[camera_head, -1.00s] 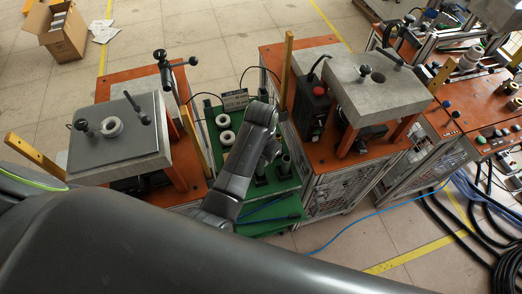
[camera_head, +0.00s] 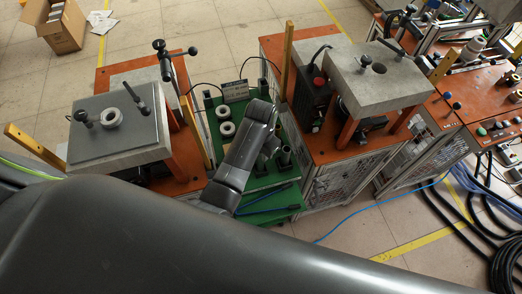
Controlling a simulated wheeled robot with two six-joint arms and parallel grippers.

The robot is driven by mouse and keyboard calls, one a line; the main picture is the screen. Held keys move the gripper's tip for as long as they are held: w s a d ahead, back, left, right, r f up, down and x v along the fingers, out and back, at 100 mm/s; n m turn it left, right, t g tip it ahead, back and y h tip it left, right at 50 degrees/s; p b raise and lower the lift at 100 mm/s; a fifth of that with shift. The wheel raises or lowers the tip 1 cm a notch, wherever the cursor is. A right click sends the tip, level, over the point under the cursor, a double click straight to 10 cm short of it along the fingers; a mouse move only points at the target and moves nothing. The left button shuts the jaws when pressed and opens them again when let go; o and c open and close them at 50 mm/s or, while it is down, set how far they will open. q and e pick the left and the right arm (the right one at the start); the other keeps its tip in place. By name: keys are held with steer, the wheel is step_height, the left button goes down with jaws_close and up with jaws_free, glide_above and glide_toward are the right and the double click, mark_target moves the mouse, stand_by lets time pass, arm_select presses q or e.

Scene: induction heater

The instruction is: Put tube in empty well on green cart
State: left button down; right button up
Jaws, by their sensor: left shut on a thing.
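The green cart (camera_head: 207,118) stands in the middle of the head view, between two orange-topped stations. Two white rings sit on it, a far one (camera_head: 222,112) and a near one (camera_head: 228,129). The empty well cannot be made out. My right gripper is not in view.
The left station (camera_head: 105,143) has a grey plate with a white ring (camera_head: 111,117). The right station (camera_head: 380,88) has a grey block with a hole. Tall yellow posts (camera_head: 287,57) flank the cart. Black cables (camera_head: 505,235) lie on the floor at right.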

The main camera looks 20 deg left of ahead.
arm_select(q)
steer(key=shift+f, duration=0.1)
step_height(320, 180, down, 3)
steer(key=shift+f+b, duration=0.15)
steer(key=shift+b, duration=0.45)
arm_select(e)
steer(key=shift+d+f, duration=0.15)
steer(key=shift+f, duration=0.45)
arm_select(q)
steer(key=c, duration=1.2)
jaws_free()
steer(key=shift+o, duration=0.2)
